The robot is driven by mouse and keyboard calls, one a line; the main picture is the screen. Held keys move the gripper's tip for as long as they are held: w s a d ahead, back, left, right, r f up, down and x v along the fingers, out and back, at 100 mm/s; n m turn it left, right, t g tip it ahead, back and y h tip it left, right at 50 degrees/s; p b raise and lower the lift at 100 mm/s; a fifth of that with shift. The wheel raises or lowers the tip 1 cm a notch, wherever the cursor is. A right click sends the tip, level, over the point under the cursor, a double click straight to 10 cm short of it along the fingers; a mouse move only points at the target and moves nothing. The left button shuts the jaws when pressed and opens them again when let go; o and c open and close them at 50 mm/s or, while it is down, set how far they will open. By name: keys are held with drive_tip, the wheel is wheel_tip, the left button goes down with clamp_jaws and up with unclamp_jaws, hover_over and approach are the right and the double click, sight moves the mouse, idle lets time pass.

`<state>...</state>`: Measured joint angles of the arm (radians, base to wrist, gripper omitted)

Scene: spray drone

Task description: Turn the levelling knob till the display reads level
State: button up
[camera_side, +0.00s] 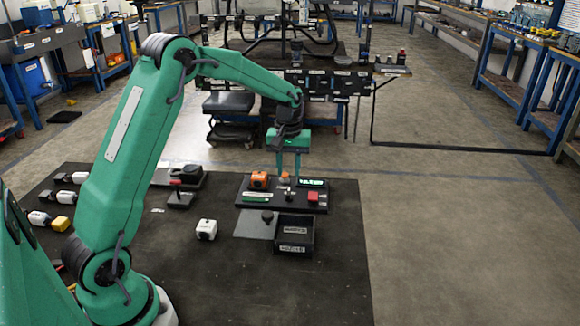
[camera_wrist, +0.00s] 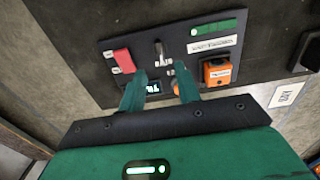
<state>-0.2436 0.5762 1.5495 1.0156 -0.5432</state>
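The control panel (camera_side: 240,205) is a dark plate on the work mat. A small orange knob (camera_side: 285,176) shows near my fingertips in the side view; in the wrist view the knob (camera_wrist: 176,88) is partly hidden by my right finger. The lit display (camera_side: 312,183) sits to its right; the display (camera_wrist: 152,88) also shows between my fingers in the wrist view, partly covered, its text not legible. My gripper (camera_side: 288,174) points down over the panel's back edge, fingers apart; the gripper (camera_wrist: 159,78) looks open, with no grasp visible.
On the panel are an orange box (camera_side: 259,180), a red switch (camera_side: 313,197), a small lever (camera_wrist: 160,48) and a green strip (camera_wrist: 218,27). A black bin (camera_side: 294,234) and a white block (camera_side: 206,229) stand in front. The mat's right side is clear.

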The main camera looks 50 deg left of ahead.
sight(289, 191)
drive_tip(key=shift+f, duration=3.85)
clamp_jaws()
